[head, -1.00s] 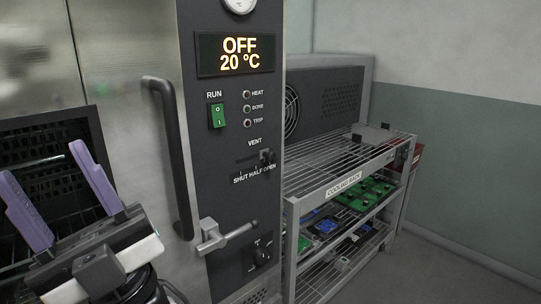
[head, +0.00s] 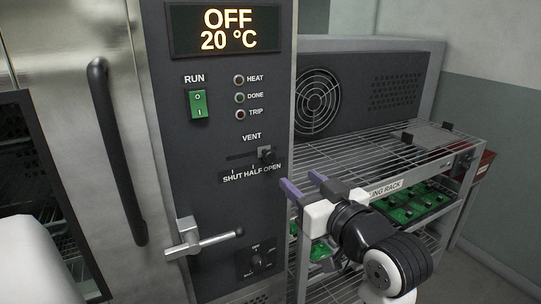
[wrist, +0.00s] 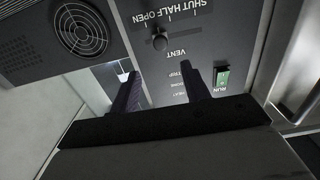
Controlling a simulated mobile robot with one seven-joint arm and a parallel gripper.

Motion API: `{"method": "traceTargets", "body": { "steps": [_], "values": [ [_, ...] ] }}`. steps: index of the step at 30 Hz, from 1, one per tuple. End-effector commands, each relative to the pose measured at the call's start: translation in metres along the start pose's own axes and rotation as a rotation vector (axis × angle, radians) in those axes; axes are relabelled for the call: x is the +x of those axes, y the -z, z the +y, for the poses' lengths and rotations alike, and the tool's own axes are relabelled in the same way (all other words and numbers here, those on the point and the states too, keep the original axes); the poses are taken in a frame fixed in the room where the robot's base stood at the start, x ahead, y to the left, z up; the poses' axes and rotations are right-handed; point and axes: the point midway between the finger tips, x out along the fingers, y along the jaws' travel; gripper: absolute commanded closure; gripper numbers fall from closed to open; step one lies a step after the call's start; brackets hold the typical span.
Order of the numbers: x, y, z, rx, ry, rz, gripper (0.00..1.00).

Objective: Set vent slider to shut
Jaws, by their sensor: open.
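The vent slider (head: 265,153) is a small dark knob at the right end of its slot, above the OPEN end of the SHUT–HALF–OPEN scale (head: 252,173). The wrist view shows the knob (wrist: 160,42) upside down, beyond and between the fingertips, at the OPEN mark. My gripper (head: 302,186) has purple fingers and is open and empty. In the head view it appears below and right of the knob, in front of the panel's right edge. It is apart from the knob.
The oven panel (head: 215,226) carries a green run switch (head: 198,104), indicator lamps and a latch handle (head: 195,240). A long door handle (head: 118,150) stands out at left. The wire cooling rack (head: 400,150), holding green boards, is close behind my arm.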

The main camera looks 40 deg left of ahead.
Motion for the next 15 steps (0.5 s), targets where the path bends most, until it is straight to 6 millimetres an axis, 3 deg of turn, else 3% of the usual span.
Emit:
{"method": "traceTargets", "body": {
  "steps": [15],
  "values": [
    [0.1,0.002,-0.002,0.002,0.003,-0.002,0.53]
  ]
}}
